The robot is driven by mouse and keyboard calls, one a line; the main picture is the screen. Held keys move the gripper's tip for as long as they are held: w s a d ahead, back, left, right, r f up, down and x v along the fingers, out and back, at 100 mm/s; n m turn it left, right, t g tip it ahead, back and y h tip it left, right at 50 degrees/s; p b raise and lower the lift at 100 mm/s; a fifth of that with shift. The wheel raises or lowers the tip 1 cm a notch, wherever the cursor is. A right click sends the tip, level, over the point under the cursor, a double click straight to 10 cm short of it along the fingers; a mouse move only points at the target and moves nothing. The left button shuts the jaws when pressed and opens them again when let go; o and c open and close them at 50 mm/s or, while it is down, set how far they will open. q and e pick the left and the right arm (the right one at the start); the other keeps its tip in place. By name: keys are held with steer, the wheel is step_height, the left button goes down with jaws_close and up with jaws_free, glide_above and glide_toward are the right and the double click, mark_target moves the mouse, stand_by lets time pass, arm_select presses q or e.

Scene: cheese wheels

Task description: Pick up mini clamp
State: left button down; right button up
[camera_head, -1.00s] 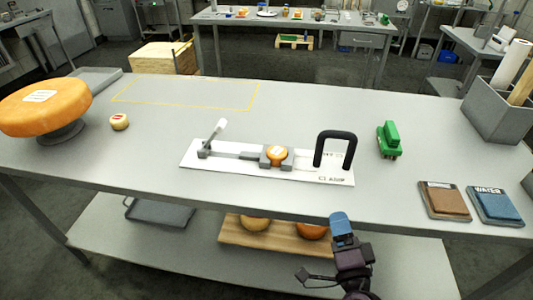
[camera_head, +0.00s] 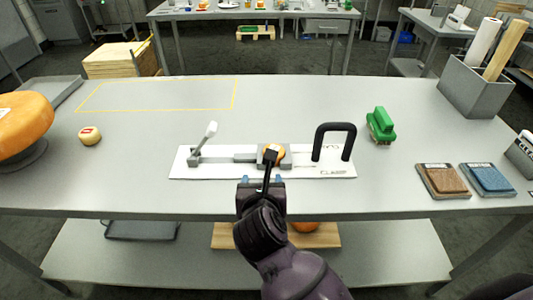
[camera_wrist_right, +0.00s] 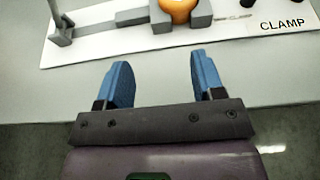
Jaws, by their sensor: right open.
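The mini clamp lies on the table as a white board (camera_head: 200,172) with a grey slide and jaws, a pale-tipped lever (camera_head: 208,133) at the left and a black arch handle (camera_head: 334,128) at the right. A small orange cheese wheel (camera_head: 279,150) sits between its grey jaws (camera_wrist_right: 160,17). "CLAMP" is printed on the board (camera_wrist_right: 110,43) in the right wrist view. My right gripper (camera_head: 261,179) is open and empty at the table's front edge, short of the board. Its two blue fingers (camera_wrist_right: 164,80) point toward the board, apart from it. My left gripper is out of view.
A green brush-like object (camera_head: 380,126) stands right of the clamp. Brown (camera_head: 443,181) and blue (camera_head: 487,180) pads lie farther right. A grey bin (camera_head: 474,98) holds rolls. A small cheese (camera_head: 90,136) and a large wheel (camera_head: 22,125) are at left. The back middle is clear.

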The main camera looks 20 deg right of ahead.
mark_target(263, 172)
steer(key=shift+w+a+f, duration=0.15)
steer(key=shift+w+a, duration=0.05)
steer(key=shift+d+b+x, duration=0.15)
steer(key=shift+b+x, duration=0.05)
steer(key=shift+x, duration=2.4)
steer(key=shift+d+b+x, duration=0.1)
steer(key=shift+b+x, duration=0.05)
steer(key=shift+x, duration=2.4)
steer(key=shift+c, duration=0.3)
jaws_close()
